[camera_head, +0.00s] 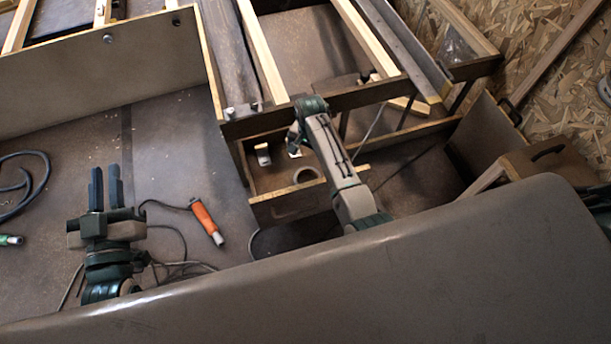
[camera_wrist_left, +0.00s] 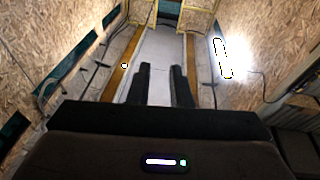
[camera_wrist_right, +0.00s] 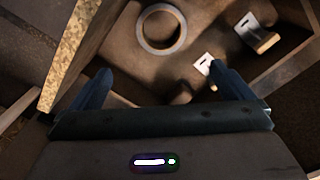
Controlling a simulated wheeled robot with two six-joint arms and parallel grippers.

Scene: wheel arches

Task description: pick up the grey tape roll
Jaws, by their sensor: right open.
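The grey tape roll (camera_wrist_right: 162,51) lies in an open wooden drawer in the right wrist view, ring hole facing the camera. It also shows partly above the drawer's front board in the head view (camera_head: 297,174). My right gripper (camera_wrist_right: 160,70) is open and empty, its fingers spread wide to either side of the roll's line, with the roll beyond the fingertips. My left gripper (camera_head: 105,183) is apart from the roll at the left, fingers parallel with an empty gap.
The drawer (camera_head: 290,208) also holds small metal brackets (camera_wrist_right: 258,34) beside the roll. A wooden rack frame (camera_head: 310,105) stands just behind it. An orange-handled tool (camera_head: 207,221) and cables lie on the floor near my left gripper.

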